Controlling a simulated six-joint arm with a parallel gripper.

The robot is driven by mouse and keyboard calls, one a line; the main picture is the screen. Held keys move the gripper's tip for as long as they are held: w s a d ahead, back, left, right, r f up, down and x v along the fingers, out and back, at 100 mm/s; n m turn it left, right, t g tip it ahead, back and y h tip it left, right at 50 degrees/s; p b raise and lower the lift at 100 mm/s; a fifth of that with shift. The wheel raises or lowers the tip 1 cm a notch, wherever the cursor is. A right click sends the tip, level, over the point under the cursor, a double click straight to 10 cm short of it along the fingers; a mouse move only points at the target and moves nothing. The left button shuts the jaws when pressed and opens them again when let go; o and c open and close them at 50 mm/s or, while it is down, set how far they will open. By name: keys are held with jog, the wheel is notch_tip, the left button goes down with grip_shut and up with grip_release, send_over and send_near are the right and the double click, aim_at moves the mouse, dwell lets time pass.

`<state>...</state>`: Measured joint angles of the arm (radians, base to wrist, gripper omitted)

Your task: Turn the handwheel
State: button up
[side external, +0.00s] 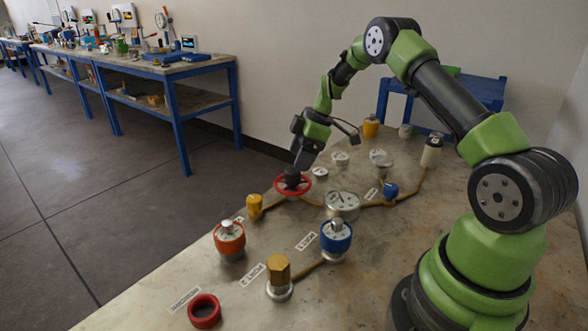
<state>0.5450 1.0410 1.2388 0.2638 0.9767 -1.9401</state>
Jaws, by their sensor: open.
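The red handwheel (307,188) sits low over the worktop, near its left edge, with its rim level. My gripper (297,166) points down directly above the wheel's dark hub (291,180). Its fingertips are close to the hub, and I cannot tell from this angle whether they touch it or stand around it. The jaws are open. The far side of the wheel is partly hidden by the hub and fingers.
A yellow fitting (254,205) stands left of the wheel and a round metal flange (343,204) to its right. Orange (229,238) and blue (336,240) vessels and a brass fitting (278,270) stand in front. Bare worktop (430,205) lies right.

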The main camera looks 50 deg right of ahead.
aim_at(293, 178)
jog(key=shift+x, duration=2.2)
jog(key=c, duration=0.9)
